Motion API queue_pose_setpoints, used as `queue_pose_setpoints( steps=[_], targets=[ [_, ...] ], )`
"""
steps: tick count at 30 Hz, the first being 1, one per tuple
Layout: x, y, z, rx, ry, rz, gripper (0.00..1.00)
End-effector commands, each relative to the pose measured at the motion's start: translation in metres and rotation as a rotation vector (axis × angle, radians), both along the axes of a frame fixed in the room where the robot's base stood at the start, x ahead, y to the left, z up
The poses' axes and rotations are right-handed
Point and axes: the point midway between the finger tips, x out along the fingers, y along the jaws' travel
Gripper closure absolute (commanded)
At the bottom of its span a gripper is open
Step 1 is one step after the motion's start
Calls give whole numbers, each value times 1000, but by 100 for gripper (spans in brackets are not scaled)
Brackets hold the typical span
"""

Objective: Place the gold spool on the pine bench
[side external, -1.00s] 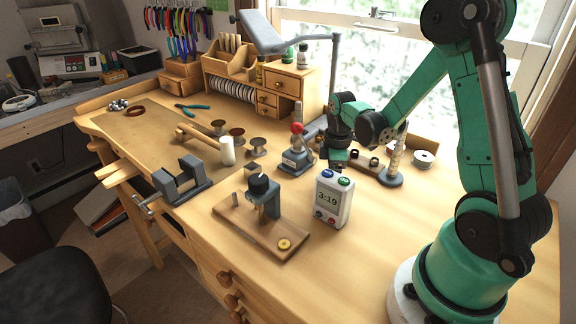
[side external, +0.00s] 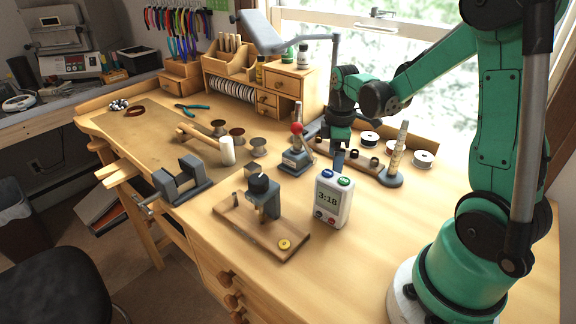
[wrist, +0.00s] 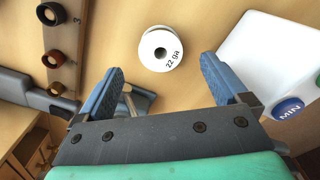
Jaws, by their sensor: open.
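A white-flanged spool marked "22 ga" (wrist: 161,48) lies flat on the light wooden bench top (side external: 405,222), its flange facing up in the wrist view. It is just beyond and between my fingertips, apart from both; its wire colour is hidden, so I cannot tell if it is the gold one. In the side view I cannot make it out. My gripper (wrist: 163,75) is open and empty, with blue fingers. In the side view my gripper (side external: 338,160) points down behind the timer.
The white timer (side external: 333,199) stands close to my gripper. A ring strip (wrist: 57,50) runs beside it. A tapered stand (side external: 398,155) and white spools (side external: 423,159) are to the right. A red-knobbed tool (side external: 296,150) is left. The front right bench is clear.

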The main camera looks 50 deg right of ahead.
Motion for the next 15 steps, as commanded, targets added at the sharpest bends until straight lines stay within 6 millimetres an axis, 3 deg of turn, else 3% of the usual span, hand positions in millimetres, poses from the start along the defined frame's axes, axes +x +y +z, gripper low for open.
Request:
queue_pose_setpoints(
  steps=[6,15],
  targets=[
    [-1,0,41,0,0,0,6],
    [0,1,71,-1,-3,-2,6]
  ],
)
